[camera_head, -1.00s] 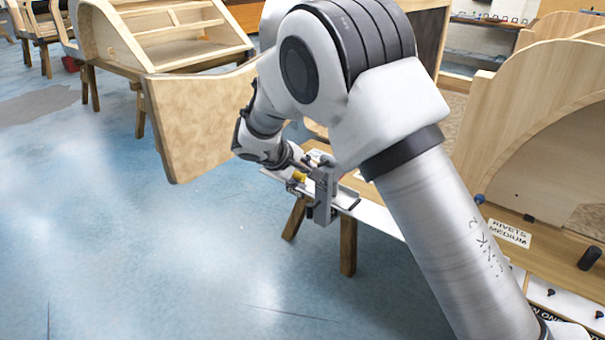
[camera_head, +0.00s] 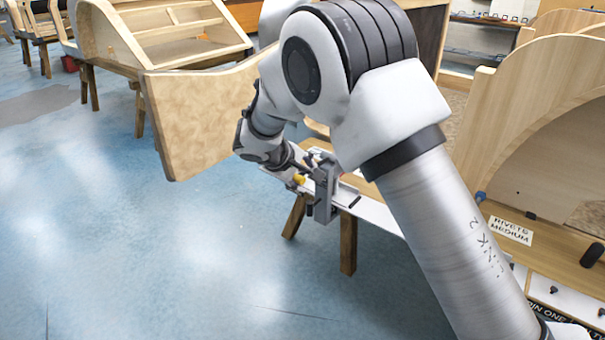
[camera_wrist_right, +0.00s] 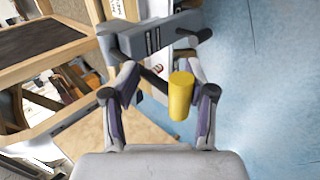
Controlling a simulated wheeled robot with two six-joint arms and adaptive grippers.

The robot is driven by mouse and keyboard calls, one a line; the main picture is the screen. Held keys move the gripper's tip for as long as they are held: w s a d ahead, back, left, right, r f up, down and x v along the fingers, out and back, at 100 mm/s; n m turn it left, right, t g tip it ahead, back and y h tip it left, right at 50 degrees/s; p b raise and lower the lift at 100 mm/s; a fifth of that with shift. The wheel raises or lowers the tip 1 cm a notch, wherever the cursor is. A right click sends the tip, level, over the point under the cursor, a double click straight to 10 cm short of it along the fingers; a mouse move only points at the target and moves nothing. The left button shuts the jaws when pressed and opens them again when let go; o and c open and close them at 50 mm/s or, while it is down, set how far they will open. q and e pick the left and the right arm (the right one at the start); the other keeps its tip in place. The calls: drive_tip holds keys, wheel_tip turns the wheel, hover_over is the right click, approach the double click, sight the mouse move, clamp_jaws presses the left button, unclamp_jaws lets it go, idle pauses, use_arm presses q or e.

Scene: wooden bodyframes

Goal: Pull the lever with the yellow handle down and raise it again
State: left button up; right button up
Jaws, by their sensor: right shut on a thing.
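The lever's yellow handle (camera_head: 299,180) shows as a small spot beside a grey metal mechanism (camera_head: 325,195) at the edge of the wooden bench. In the right wrist view the yellow handle (camera_wrist_right: 180,96) is a short cylinder between the two fingers, closer to the right finger. A dark rod runs behind it below a grey bar (camera_wrist_right: 155,38). My right gripper (camera_head: 296,173) is shut on the handle; its fingers are small and partly hidden in the head view. My right arm hides part of the bench. My left gripper is in neither view.
A wooden panel (camera_head: 200,125) stands left of my forearm. A bench with a curved wooden frame (camera_head: 520,85) and a paper label (camera_head: 510,230) is at the right. Open blue floor (camera_head: 150,260) lies at the lower left.

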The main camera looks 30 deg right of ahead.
drive_tip(key=shift+s+f, duration=0.1)
drive_tip(key=shift+f, duration=0.15)
drive_tip(key=v, duration=1.2)
drive_tip(key=shift+r, duration=0.25)
